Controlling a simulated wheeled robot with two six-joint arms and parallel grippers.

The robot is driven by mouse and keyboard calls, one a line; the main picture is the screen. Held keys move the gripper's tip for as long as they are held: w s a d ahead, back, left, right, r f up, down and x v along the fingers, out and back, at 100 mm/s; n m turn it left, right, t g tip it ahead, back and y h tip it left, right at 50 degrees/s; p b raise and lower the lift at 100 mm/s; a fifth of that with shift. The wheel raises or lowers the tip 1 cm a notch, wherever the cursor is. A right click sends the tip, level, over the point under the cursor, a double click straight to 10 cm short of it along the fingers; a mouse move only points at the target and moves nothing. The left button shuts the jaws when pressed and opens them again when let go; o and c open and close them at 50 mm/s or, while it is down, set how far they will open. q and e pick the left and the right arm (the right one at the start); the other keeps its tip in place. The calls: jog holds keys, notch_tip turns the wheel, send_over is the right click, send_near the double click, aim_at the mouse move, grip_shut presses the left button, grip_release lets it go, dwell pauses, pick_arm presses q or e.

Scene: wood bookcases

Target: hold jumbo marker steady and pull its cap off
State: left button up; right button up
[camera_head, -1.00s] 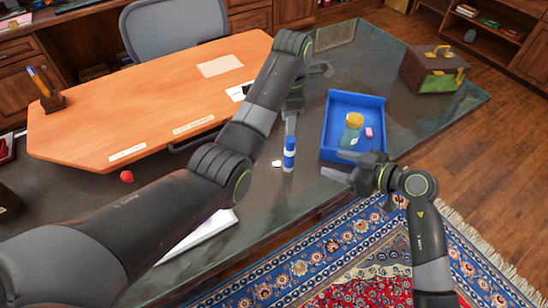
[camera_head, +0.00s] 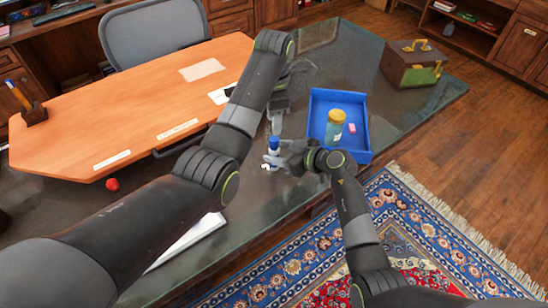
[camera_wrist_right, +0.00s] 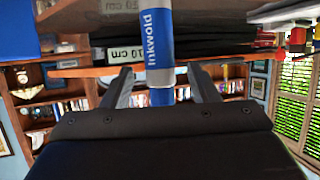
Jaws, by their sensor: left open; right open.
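The jumbo marker stands upright on the dark glass desk, with its blue upper part (camera_head: 274,143) showing in the head view. My right gripper (camera_head: 277,157) is low at the marker and partly covers it. In the right wrist view, the marker (camera_wrist_right: 157,45) shows blue and grey with lettering. My open right fingers (camera_wrist_right: 159,72) stand on either side of it, with gaps visible. My left gripper (camera_head: 275,124) is open just above and behind the marker's top. Whether it touches the cap cannot be told.
A blue tray (camera_head: 363,150) to the right holds a yellow-lidded jar (camera_head: 335,126) and a pink block (camera_head: 352,128). A small white item (camera_head: 265,167) lies by the marker.

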aim_at(274, 139)
jog(key=shift+x, duration=1.05)
grip_shut()
pick_arm(q)
jog(key=shift+c, duration=0.7)
jog(key=shift+s+a+r+n+t+h, duration=0.2)
jog(key=shift+a+r+n+t+h, duration=0.2)
jog(key=shift+a+r+n+h, duration=0.25)
notch_tip(274, 139, up, 2)
jog(key=s+a+n+t+h, duration=0.2)
jog(key=n, duration=0.1)
jog(key=shift+h, duration=0.25)
jog(key=x, duration=1.1)
jog(key=shift+s+a+f, duration=0.1)
jog(key=shift+s+f, duration=0.05)
jog(key=shift+f, duration=0.25)
jog(key=shift+c, duration=0.4)
